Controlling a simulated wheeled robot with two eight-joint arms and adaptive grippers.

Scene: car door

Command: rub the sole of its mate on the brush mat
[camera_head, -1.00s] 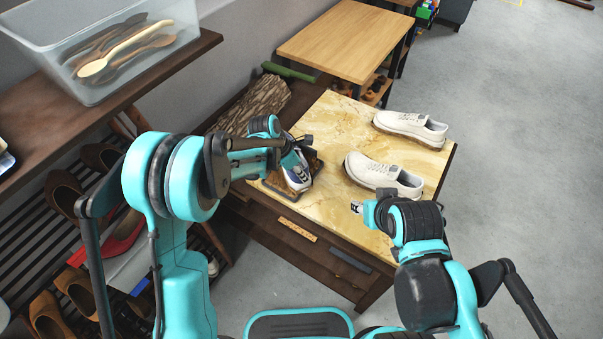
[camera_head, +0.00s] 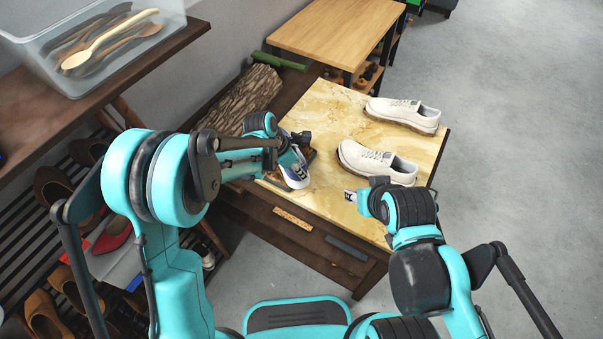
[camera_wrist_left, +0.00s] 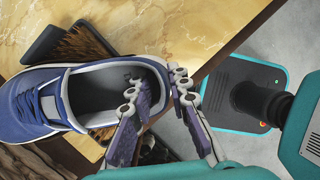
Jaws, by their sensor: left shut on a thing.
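A blue sneaker (camera_wrist_left: 35,100) with a white sole shows in the left wrist view and in the head view (camera_head: 295,174). My left gripper (camera_wrist_left: 163,77) is shut on its heel end, with a finger inside the opening; the gripper also shows in the head view (camera_head: 293,147). The brush mat (camera_wrist_left: 72,42), dark-framed with brown bristles, lies under the sneaker on the marbled tabletop. The sneaker covers much of it, and I cannot tell whether the sole touches the bristles. My right gripper (camera_head: 352,196) is over the table's front right; its fingers are too small to read.
Two white shoes (camera_head: 402,114) (camera_head: 375,162) stand on the marbled table (camera_head: 325,105), right of the mat. A log (camera_head: 240,98) lies behind left. A shelf with a clear bin of spoons (camera_head: 100,50) and shoe racks is left. Open floor (camera_head: 510,150) is right.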

